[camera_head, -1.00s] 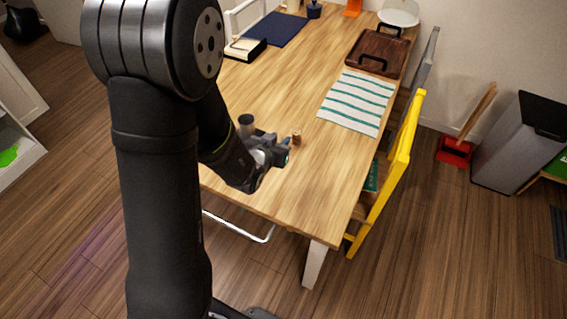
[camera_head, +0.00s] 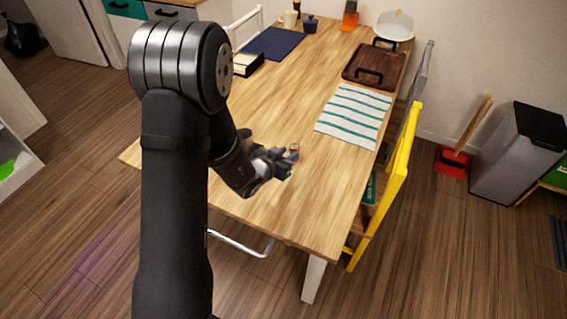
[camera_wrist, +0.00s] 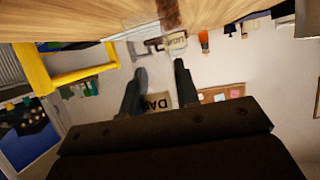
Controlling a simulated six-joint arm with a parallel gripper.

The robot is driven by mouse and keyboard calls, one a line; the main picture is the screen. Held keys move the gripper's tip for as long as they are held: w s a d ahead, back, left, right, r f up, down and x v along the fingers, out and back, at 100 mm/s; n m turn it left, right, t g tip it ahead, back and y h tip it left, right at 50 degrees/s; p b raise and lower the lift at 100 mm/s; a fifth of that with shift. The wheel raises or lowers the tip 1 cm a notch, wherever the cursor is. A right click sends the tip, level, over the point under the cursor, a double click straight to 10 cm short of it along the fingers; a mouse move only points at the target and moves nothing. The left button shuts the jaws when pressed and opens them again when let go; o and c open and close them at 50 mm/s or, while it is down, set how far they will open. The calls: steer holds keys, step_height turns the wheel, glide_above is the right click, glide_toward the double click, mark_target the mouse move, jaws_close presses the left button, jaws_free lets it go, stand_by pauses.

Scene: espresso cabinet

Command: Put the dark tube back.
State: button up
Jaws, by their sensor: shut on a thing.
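My gripper (camera_head: 283,165) is low over the near part of the wooden table and is shut on the tube (camera_head: 294,149). Only a small brown end of the tube stands out clearly at the fingertips in the head view. In the wrist view the two dark fingers of my gripper (camera_wrist: 161,72) stand apart. Between them is a beige patch with dark letters (camera_wrist: 158,103); whether it is the tube's label or something behind is unclear. The tube's outline, its tilt and its contact with the table cannot be made out.
The wooden table (camera_head: 275,215) is largely clear around my gripper. A striped cloth (camera_head: 353,115) and a dark tray with black handles (camera_head: 376,67) lie beyond it. A yellow chair (camera_head: 402,155) stands at the right edge. A blue mat (camera_head: 275,43) and mugs are farther back.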

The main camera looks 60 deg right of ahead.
steer(key=shift+w+d+f, duration=0.15)
steer(key=shift+w+f, duration=0.25)
steer(key=shift+w, duration=0.15)
steer(key=shift+f, duration=1.9)
steer(key=shift+f, duration=0.15)
steer(key=o, duration=1)
steer(key=v, duration=1.2)
steer(key=shift+r, duration=0.25)
steer(key=shift+d, duration=0.15)
